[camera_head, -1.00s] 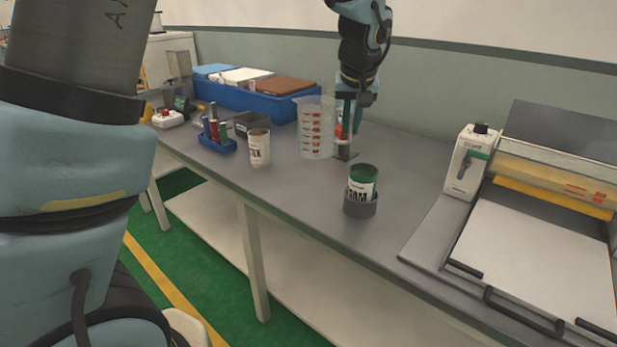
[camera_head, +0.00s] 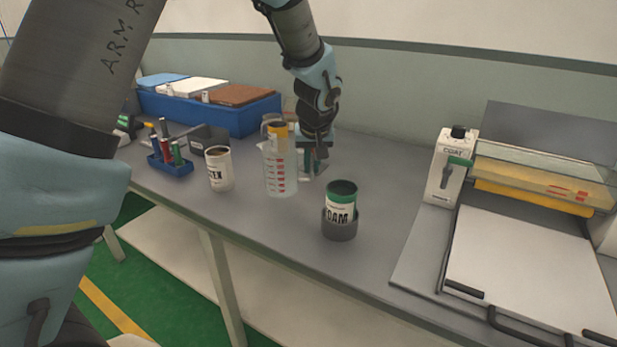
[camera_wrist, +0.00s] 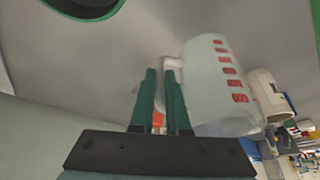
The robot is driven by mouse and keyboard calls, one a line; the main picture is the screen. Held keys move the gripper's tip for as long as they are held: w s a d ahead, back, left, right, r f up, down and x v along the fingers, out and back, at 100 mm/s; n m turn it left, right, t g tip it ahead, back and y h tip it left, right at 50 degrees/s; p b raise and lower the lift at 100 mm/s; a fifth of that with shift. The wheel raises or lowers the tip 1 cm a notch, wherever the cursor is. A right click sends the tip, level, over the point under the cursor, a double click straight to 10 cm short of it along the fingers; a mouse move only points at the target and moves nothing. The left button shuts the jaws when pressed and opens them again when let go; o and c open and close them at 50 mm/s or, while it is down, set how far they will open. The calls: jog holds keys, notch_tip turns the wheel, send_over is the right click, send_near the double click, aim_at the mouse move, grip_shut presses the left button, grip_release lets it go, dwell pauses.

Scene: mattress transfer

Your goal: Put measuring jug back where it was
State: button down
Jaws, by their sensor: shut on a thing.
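The measuring jug (camera_head: 279,172) is clear with red markings. It is upright between the white lettered cup and the green-and-white FOAM can. My gripper (camera_head: 314,165) is on the jug's right side, shut on its handle. In the wrist view, the two green fingers (camera_wrist: 163,95) close on the pale handle, with the jug's body (camera_wrist: 220,85) to their right. I cannot tell whether the jug's base touches the table.
The white cup (camera_head: 219,170) stands left of the jug. The FOAM can (camera_head: 341,208) sits in a grey holder to the right. A blue crate (camera_head: 230,118) and coating machine (camera_head: 520,235) flank the grey table (camera_head: 385,175).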

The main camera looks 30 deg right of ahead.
aim_at(312, 180)
jog(key=shift+f+p, duration=0.4)
jog(key=shift+f, duration=1.55)
jog(key=shift+f, duration=0.15)
jog(key=c, duration=0.9)
grip_release()
jog(key=b+v, duration=0.2)
jog(key=v, duration=1)
